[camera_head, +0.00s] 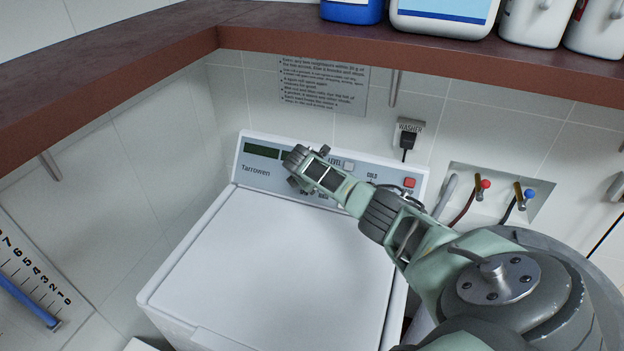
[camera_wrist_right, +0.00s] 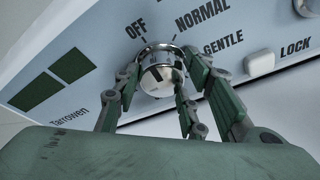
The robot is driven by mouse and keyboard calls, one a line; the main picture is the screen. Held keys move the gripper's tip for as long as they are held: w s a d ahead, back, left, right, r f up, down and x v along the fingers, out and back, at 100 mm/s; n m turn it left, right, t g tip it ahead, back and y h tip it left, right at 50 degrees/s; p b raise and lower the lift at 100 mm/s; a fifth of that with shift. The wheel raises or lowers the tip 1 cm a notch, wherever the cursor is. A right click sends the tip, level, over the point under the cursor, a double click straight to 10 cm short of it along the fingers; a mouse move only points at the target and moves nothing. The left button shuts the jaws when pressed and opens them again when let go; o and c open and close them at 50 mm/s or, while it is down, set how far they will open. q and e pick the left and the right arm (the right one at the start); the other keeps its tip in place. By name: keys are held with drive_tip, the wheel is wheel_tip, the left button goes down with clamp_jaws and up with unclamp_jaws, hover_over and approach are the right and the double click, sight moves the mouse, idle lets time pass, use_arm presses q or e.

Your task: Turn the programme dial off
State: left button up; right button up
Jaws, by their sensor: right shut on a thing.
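The programme dial (camera_wrist_right: 158,80) is a round silver knob on the washer's pale blue control panel (camera_head: 258,182). OFF, NORMAL and GENTLE are printed around it. In the right wrist view, my right gripper (camera_wrist_right: 160,70) has its fingers on both sides of the dial and is shut on it. A dark mark shows on the dial's face, but I cannot tell which label it points at. In the head view my right gripper (camera_head: 304,168) reaches the panel from the right and hides the dial. My left gripper is not in view.
The white washer lid (camera_head: 270,265) is closed and clear. A brown shelf (camera_head: 440,60) with several bottles overhangs the panel. A red button (camera_head: 410,183) is at the panel's right. Red (camera_head: 485,184) and blue (camera_head: 530,194) taps and a plugged socket (camera_head: 408,138) are on the wall.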

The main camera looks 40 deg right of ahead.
drive_tip(key=shift+w+d+r+n, duration=0.15)
drive_tip(key=shift+w+r+n, duration=0.15)
drive_tip(key=shift+r, duration=0.1)
drive_tip(key=o, duration=0.9)
drive_tip(key=shift+o, duration=0.9)
drive_tip(key=shift+f, duration=0.2)
drive_tip(key=shift+s, duration=0.1)
drive_tip(key=shift+s+a+r, duration=0.15)
drive_tip(key=shift+a+r, duration=0.05)
drive_tip(key=shift+a, duration=0.1)
drive_tip(key=v, duration=1.1)
drive_tip(key=shift+r, duration=0.2)
